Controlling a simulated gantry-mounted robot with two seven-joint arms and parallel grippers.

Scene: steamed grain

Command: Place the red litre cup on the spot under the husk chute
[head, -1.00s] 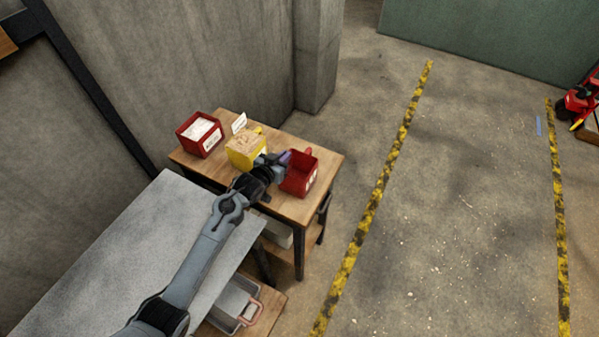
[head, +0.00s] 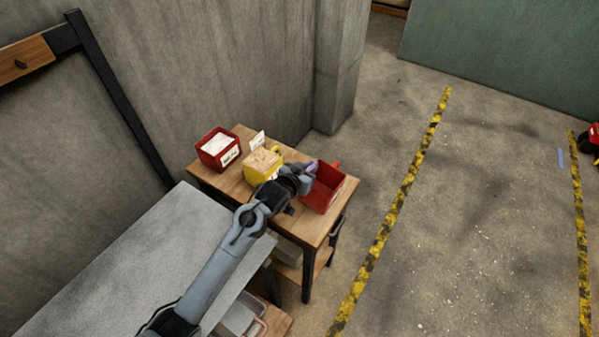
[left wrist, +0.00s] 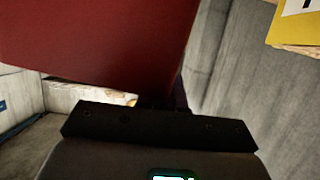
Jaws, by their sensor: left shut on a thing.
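My left gripper (head: 309,177) is shut on a red cup (head: 330,190) at its left side, over the right end of a small wooden table (head: 309,223). The cup's open mouth faces my head view, and it looks empty and tilted. I cannot tell whether its base touches the table. In the left wrist view the cup's plain red side (left wrist: 95,40) fills the upper left, and the fingertips are hidden. I cannot make out a husk chute or a marked spot under one. My right gripper is not in view.
A yellow container (head: 262,173) with tan contents stands left of the cup, a white card (head: 257,139) behind it. A red box (head: 221,158) with white contents stands farther left. A grey-topped bench (head: 150,255) is nearer. Open floor lies to the right.

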